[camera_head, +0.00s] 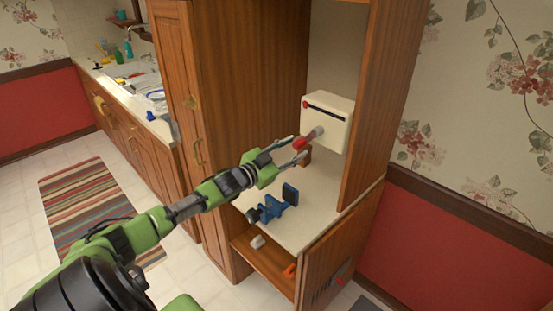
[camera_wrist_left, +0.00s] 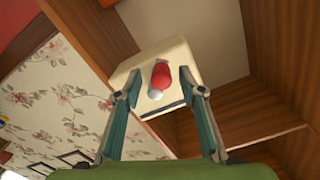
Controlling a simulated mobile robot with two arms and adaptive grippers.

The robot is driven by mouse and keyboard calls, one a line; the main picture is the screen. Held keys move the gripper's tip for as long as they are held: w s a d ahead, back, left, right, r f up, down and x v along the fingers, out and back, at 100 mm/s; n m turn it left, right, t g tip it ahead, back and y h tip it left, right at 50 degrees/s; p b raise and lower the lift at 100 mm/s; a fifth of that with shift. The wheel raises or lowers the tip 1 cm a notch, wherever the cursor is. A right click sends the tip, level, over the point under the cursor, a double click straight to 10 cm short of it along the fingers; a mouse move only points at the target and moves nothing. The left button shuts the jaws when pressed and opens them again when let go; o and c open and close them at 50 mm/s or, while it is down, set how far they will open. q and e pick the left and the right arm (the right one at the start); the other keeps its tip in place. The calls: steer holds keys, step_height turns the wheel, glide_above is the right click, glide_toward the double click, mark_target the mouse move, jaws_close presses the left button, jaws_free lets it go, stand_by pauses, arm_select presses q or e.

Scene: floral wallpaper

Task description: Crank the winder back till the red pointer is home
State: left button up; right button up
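The winder is a cream box (camera_head: 338,112) in the cabinet niche, with a dark slot across its upper front. A small red pointer (camera_head: 306,104) sits at the slot's left end. A grey crank hub (camera_head: 317,131) with a red knob (camera_head: 300,144) sticks out below the slot. My left gripper (camera_head: 294,149) is at the knob. In the left wrist view the red knob (camera_wrist_left: 161,75) shows between the two spread fingertips, with gaps on both sides, in front of the box (camera_wrist_left: 134,72). The pointer cannot be made out there. My right gripper is not in view.
A blue clamp-like object (camera_head: 275,204) lies on the cabinet's white shelf (camera_head: 300,228) below the winder. A wooden side panel (camera_head: 385,100) stands close on the right. A lower compartment holds a small white object (camera_head: 257,242) and an orange one (camera_head: 290,271).

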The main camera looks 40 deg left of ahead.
arm_select(q)
steer(key=s, duration=0.8)
steer(key=shift+s+a, duration=0.25)
steer(key=shift+a, duration=0.05)
